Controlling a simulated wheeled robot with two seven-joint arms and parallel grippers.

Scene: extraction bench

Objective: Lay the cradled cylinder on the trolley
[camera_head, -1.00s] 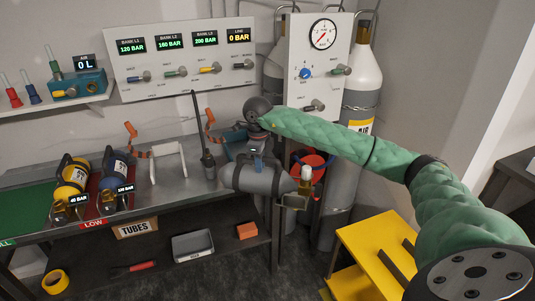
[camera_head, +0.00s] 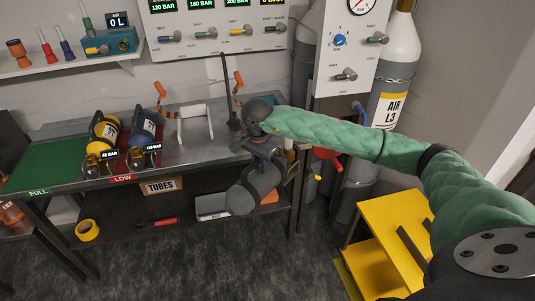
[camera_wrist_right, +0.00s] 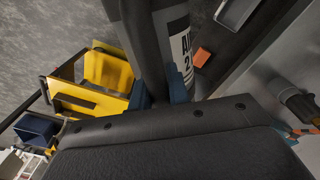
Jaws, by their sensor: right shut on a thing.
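The grey cylinder (camera_head: 250,188) hangs in the air in front of the bench's right end, tilted in the head view. My right gripper (camera_head: 264,150) is shut on it from above. In the right wrist view the blue fingers of my right gripper (camera_wrist_right: 160,94) flank the dark cylinder (camera_wrist_right: 148,40), whose white label is partly cut off. The yellow trolley (camera_head: 393,215) stands on the floor to the right of the cylinder, clear of it; it also shows in the wrist view (camera_wrist_right: 106,72). Two dark bars lie on the trolley. My left gripper is out of view.
The bench (camera_head: 190,153) carries a yellow cylinder (camera_head: 103,132), a blue one (camera_head: 144,128) and a white stand (camera_head: 194,124). A tall grey air cylinder (camera_head: 388,110) and a gauge panel (camera_head: 343,70) stand behind the trolley. Open floor lies in front of the bench.

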